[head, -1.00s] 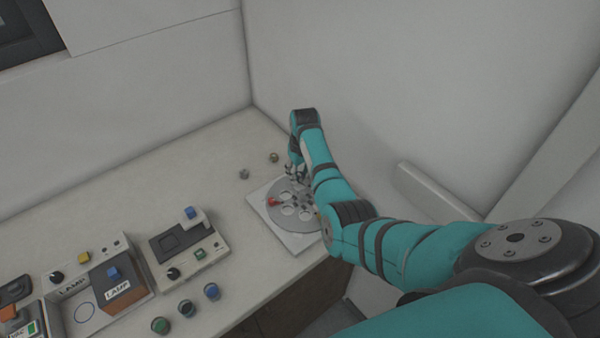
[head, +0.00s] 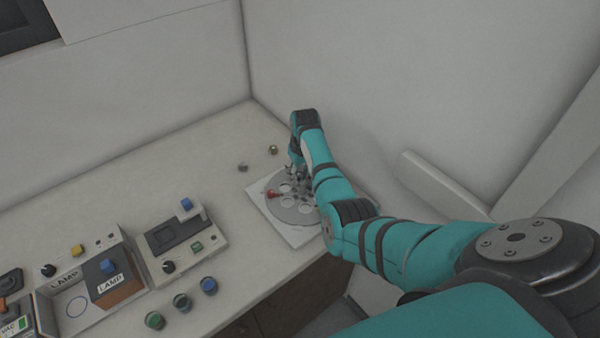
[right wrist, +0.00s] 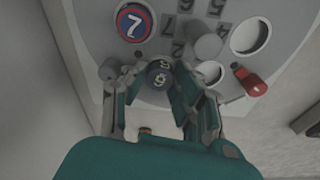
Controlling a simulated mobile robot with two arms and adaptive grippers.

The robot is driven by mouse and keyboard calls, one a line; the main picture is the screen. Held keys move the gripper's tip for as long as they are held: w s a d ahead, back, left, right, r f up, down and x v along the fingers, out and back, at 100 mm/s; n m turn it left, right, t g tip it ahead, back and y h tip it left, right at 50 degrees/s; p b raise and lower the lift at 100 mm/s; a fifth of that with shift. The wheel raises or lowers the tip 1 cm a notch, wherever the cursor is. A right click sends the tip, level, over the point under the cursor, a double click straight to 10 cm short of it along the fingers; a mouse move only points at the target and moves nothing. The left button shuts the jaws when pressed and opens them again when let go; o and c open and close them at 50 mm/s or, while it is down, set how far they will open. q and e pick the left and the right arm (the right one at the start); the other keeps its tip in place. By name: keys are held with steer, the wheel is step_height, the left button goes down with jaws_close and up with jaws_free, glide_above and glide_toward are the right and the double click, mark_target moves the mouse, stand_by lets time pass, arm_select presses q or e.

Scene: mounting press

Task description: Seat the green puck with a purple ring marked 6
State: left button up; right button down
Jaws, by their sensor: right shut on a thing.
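My right gripper (head: 296,170) is at the back of the round grey plate (head: 293,215); its fingers also show in the right wrist view (right wrist: 158,88). It is shut on a small dark puck (right wrist: 160,72) with pale marks that look like a 6. The green and purple colours do not show clearly. The puck is over the plate's near edge in the right wrist view; I cannot tell whether it sits in a hole or above one. A blue puck with a red ring marked 7 (right wrist: 133,22) lies in another place on the plate. My left gripper is not in view.
The plate has a red knob (right wrist: 254,85), a grey post (right wrist: 208,46) and an open hole (right wrist: 250,36). Two small pucks (head: 242,167) (head: 273,149) stand behind it. Control boxes (head: 180,240) and several coloured pucks (head: 182,301) are at left. Walls stand close behind.

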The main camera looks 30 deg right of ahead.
steer(key=c, duration=0.9)
jaws_free()
steer(key=shift+f, duration=0.2)
steer(key=shift+c, duration=0.2)
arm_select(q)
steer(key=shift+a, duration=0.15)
arm_select(e)
steer(key=shift+r, duration=0.1)
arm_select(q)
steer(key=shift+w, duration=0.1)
arm_select(e)
step_height(320, 180, up, 12)
steer(key=s, duration=0.1)
steer(key=shift+s, duration=0.25)
